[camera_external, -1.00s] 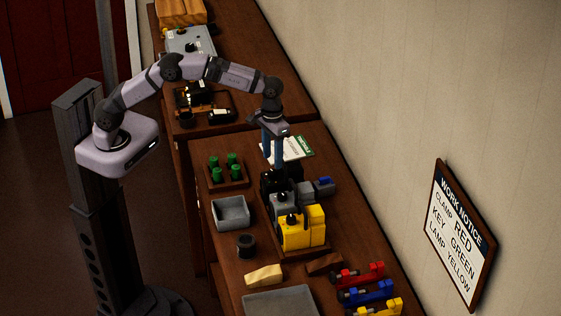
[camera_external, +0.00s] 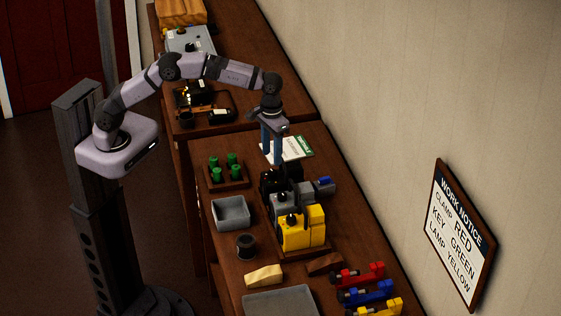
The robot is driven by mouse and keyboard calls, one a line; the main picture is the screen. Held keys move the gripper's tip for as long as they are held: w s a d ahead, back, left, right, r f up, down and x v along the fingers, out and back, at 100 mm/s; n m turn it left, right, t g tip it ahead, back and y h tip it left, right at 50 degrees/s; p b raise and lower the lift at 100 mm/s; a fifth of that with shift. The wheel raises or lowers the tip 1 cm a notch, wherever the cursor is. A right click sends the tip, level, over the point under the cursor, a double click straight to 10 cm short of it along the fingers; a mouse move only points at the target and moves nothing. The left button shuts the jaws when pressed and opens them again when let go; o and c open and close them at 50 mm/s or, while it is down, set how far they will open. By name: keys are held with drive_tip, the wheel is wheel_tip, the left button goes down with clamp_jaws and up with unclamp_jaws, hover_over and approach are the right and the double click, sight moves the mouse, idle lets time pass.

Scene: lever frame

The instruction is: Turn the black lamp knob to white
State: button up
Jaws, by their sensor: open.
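A row of black, grey and yellow blocks with dark knob-like tops stands on a wooden base on the near bench. The black block (camera_external: 268,184) is at the far end of the row, partly in shadow. Its knob and any setting marks are too dark and small to make out. The grey block (camera_external: 278,204) and the yellow block (camera_external: 303,231) stand nearer the camera. My gripper (camera_external: 272,160) points down with blue fingers just above and beside the black block. It is open and empty. I cannot tell whether a fingertip touches anything.
A green-headed sheet (camera_external: 297,147) lies behind the gripper. Left are a tray of green pegs (camera_external: 226,174), a grey bin (camera_external: 231,212) and a dark cup (camera_external: 245,246). Red, blue and yellow levers (camera_external: 365,292) lie at front right. A work notice (camera_external: 458,232) hangs on the wall.

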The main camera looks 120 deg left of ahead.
sight(272, 171)
drive_tip(key=shift+f+p, duration=1.05)
drive_tip(key=shift+f, duration=2.1)
drive_tip(key=c, duration=1.1)
